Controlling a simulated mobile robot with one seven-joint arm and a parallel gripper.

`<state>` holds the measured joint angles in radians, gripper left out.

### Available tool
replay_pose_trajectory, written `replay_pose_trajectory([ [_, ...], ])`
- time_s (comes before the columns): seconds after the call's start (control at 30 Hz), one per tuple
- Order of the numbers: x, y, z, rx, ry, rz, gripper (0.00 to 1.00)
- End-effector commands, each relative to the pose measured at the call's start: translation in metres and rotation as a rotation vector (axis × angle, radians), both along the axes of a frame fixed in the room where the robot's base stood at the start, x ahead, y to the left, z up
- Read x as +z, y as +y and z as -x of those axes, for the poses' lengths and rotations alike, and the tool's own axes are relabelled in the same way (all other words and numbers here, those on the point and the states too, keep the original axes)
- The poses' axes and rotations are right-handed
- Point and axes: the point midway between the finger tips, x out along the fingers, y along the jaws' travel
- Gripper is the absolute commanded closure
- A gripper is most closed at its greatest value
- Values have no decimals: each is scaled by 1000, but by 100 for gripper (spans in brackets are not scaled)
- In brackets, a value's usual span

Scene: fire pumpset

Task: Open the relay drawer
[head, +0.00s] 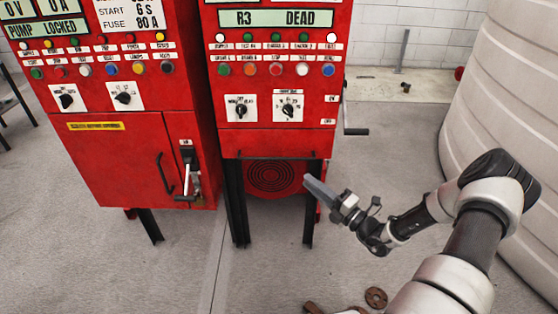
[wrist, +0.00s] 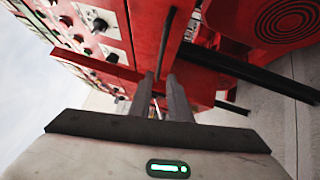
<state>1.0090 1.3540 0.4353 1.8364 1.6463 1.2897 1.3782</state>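The right red cabinet has a plain red drawer front (head: 272,143) along its bottom, under the knob panel. It looks shut, level with the cabinet face. A thin dark bar handle (head: 270,157) runs along its lower edge. My gripper (head: 309,183) is in front of and below the right end of this handle, apart from it as far as I can tell. In the wrist view, the two grey fingers of my gripper (wrist: 162,78) have a narrow gap between them, with nothing clearly held. A dark bar (wrist: 166,40) lies just beyond the fingertips, lined up with the gap.
The left red cabinet (head: 130,150) has a door with a handle and lever. A crank lever (head: 355,131) sticks out of the right cabinet's side. Black legs and a round red grille (head: 271,177) are below the drawer. A pale tank (head: 500,90) stands at right.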

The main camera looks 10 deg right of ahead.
Motion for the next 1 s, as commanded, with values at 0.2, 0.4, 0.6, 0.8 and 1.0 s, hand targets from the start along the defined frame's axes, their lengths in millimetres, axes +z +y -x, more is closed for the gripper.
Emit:
replay_pose_trajectory([
  [0.2,6,28,-40,4,-1,3,83],
  [0.4,12,54,-75,6,-2,3,83],
  [0.6,16,72,-103,4,-1,5,83],
  [0.8,19,81,-117,3,-1,4,83],
  [1.0,20,81,-118,2,1,3,83],
])
